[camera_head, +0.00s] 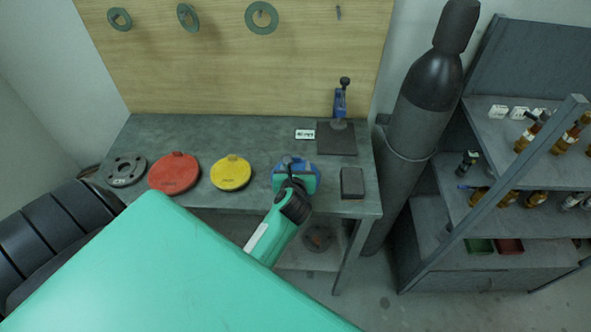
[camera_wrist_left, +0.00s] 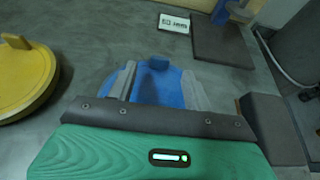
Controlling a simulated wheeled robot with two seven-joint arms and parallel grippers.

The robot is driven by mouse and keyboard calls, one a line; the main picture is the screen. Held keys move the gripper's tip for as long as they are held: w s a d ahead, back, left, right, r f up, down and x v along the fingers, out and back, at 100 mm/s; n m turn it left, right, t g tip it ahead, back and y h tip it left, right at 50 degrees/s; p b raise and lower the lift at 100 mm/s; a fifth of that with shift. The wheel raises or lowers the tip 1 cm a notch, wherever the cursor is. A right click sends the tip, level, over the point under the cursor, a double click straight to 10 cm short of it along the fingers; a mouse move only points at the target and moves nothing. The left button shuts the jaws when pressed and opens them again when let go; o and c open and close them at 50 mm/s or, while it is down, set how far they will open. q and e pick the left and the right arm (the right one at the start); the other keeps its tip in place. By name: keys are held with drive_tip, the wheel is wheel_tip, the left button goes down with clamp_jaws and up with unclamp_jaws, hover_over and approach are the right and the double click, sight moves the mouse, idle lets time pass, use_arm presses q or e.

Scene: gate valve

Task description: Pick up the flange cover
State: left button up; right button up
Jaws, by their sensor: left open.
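A blue flange cover (camera_head: 279,169) lies on the grey workbench (camera_head: 220,133), partly hidden under my left gripper (camera_head: 297,178). In the left wrist view the blue cover (camera_wrist_left: 158,82) shows between the two grey fingers of the left gripper (camera_wrist_left: 158,88). The fingers are apart, one on each side of its raised tab. I cannot tell whether they touch it. A yellow flange cover (camera_head: 231,173) and a red flange cover (camera_head: 173,174) lie further left on the bench. The yellow one also shows at the left of the wrist view (camera_wrist_left: 22,78). My right gripper is out of view.
A grey flange (camera_head: 126,170) lies at the bench's left end. A dark block (camera_head: 352,182) lies close right of the gripper. A blue tool stand (camera_head: 337,138) and small white label (camera_head: 305,134) are behind. A gas cylinder (camera_head: 425,110) and shelves (camera_head: 500,140) stand right.

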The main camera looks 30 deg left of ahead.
sight(296, 158)
use_arm(q)
drive_tip(key=x, duration=0.2)
drive_tip(key=p+x, duration=0.1)
drive_tip(key=x, duration=0.1)
drive_tip(key=shift+w+r, duration=0.1)
drive_tip(key=shift+r, duration=0.15)
drive_tip(key=c, duration=1)
drive_tip(key=shift+c, duration=0.4)
drive_tip(key=shift+r, duration=0.1)
